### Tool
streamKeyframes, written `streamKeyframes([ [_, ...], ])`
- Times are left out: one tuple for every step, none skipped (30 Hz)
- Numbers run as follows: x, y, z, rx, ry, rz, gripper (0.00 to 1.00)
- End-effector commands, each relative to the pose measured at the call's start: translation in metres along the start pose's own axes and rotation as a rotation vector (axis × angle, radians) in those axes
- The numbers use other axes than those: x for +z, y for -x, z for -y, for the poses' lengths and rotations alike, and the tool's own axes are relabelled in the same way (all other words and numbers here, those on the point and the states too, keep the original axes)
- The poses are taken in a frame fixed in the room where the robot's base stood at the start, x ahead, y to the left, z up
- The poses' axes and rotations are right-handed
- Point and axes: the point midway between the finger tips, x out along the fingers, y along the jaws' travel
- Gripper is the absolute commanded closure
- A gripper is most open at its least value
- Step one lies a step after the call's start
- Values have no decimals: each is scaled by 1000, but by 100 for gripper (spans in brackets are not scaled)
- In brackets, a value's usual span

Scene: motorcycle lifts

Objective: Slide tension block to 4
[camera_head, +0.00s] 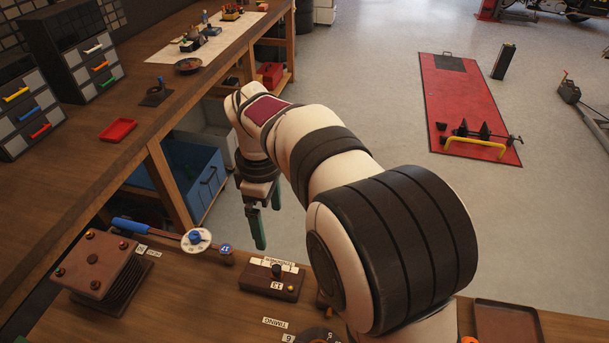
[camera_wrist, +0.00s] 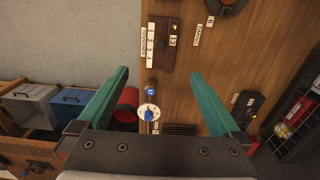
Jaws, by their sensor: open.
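The tension block (camera_head: 270,280) is a brown wooden block on the near workbench, with a white scale strip and a tag reading 13. It also shows in the wrist view (camera_wrist: 166,62), near the bench edge. A dark knob (camera_head: 277,270) stands on it near the middle of the strip; I cannot read its exact scale mark. My gripper (camera_head: 268,222) has green fingers, hangs near the block's far side and is apart from it. In the wrist view its open, empty fingers (camera_wrist: 160,74) point toward the block, with the knob (camera_wrist: 160,44) beyond the fingertips.
A blue-handled tool with a white dial (camera_head: 196,240) lies left of the block. A stacked brown plate block (camera_head: 100,265) stands further left. A "TIMING" label (camera_head: 275,322) is in front. A brown tray (camera_head: 507,320) lies at right. Open floor is beyond the bench.

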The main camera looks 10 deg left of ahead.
Motion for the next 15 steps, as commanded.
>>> streamKeyframes([
  [-1, -1, 0, 1, 6, 0, 0],
  [0, -2, 0, 0, 5, 0, 0],
  [0, -6, 0, -1, 3, 1, 0],
  [0, -11, 0, -2, 2, 1, 0],
  [1, -18, 0, -4, 1, 1, 0],
  [1, -28, 1, -5, 1, 3, 0],
  [1, -36, 1, -5, 0, 3, 0],
  [1, -44, 1, -5, 0, 3, 0],
  [1, -55, 1, -4, 0, 3, 0],
  [1, -63, 1, -5, -1, 2, 0],
  [1, -70, 1, -5, -1, 2, 0],
  [2, -78, 1, -4, -1, 2, 0],
  [1, -83, 1, -3, -2, 2, 0],
  [1, -88, 0, -3, -2, 1, 0],
  [1, -93, 0, -3, -3, 1, 0],
])
